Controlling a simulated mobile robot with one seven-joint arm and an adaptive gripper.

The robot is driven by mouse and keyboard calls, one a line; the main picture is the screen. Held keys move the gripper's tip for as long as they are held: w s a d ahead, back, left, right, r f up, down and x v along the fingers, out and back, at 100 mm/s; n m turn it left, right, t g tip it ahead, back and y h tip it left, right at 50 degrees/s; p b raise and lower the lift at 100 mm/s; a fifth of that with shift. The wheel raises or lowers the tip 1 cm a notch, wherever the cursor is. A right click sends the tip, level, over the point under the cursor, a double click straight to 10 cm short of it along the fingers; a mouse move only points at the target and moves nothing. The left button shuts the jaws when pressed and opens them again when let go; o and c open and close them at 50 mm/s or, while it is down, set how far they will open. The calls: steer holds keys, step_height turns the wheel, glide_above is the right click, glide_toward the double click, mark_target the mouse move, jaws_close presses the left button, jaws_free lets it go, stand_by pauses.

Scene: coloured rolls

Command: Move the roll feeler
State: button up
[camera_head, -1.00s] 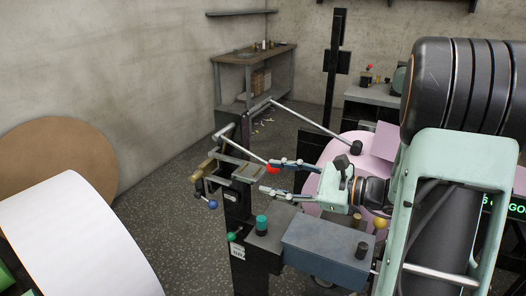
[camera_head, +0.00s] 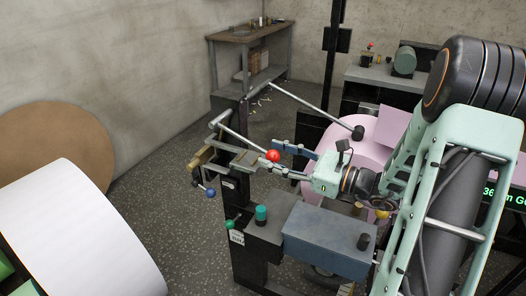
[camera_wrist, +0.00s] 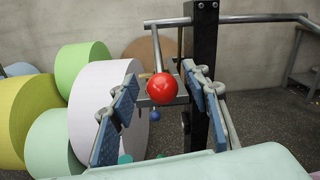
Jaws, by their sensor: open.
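The roll feeler appears to be the metal arm (camera_head: 236,137) that ends in a red ball (camera_head: 272,155), on the dark machine post. In the wrist view the red ball (camera_wrist: 162,88) sits between the two blue-padded fingers of my gripper (camera_wrist: 160,105). My gripper (camera_head: 284,160) is open in the head view, with its fingers reaching left around the ball. I cannot tell whether either finger touches it. The ball hides part of the bar behind it.
A pink roll (camera_head: 345,143) is behind my gripper. A white roll (camera_head: 75,230) stands at the lower left. A blue-grey box (camera_head: 330,238) with knobs lies below my gripper. A workbench (camera_head: 245,35) is at the back. Speckled floor is clear between.

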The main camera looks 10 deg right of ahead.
steer(key=shift+x, duration=1.9)
jaws_close()
